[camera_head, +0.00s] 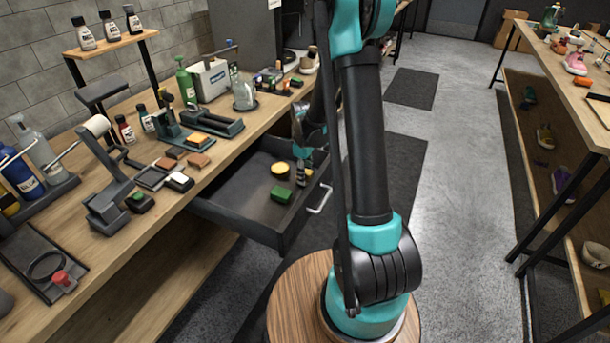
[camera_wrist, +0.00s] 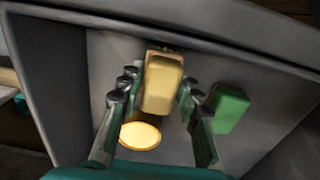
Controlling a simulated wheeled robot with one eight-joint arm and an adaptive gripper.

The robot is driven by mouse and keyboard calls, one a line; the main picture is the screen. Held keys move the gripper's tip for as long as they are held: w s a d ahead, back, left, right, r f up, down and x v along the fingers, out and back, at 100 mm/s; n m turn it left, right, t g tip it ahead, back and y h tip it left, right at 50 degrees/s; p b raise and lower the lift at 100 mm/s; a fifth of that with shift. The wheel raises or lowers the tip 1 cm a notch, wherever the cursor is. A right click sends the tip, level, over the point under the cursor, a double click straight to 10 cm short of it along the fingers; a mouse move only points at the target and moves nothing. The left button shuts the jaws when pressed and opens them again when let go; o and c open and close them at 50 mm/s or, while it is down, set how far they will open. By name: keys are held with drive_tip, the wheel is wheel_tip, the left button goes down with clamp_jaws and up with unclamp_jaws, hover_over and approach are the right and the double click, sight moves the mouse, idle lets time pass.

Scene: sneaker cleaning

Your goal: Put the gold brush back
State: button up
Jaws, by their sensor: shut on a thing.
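The gold brush (camera_wrist: 163,84), a pale yellow block with dark bristles at its far end, is between the two fingers of my gripper (camera_wrist: 158,86) in the wrist view. My gripper is shut on it. In the head view my gripper (camera_head: 301,168) is at the right part of the open grey drawer (camera_head: 232,194), under the workbench top. In that view the brush is too small and covered to make out clearly. Whether it touches the drawer floor I cannot tell.
A round yellow tin (camera_head: 280,169) and a green brush (camera_head: 281,192) lie in the drawer, close to my gripper. The drawer's left part is bare. The workbench (camera_head: 150,233) above is crowded with bottles, blocks and stands.

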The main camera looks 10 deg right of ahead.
drive_tip(key=shift+f, duration=0.15)
drive_tip(key=o, duration=1.2)
wheel_tip(320, 180, up, 11)
drive_tip(key=shift+r, duration=0.5)
drive_tip(key=s+d+f+m+t, duration=0.1)
drive_tip(key=s+m, duration=0.2)
drive_tip(key=s, duration=0.4)
drive_tip(key=s+d+m+t, duration=0.1)
drive_tip(key=s+m+t, duration=0.1)
drive_tip(key=s+m, duration=0.2)
drive_tip(key=s+d+f+m+t, duration=0.1)
drive_tip(key=s+d+m, duration=0.1)
drive_tip(key=s, duration=0.9)
drive_tip(key=shift+f+m, duration=0.3)
drive_tip(key=shift+m, duration=0.6)
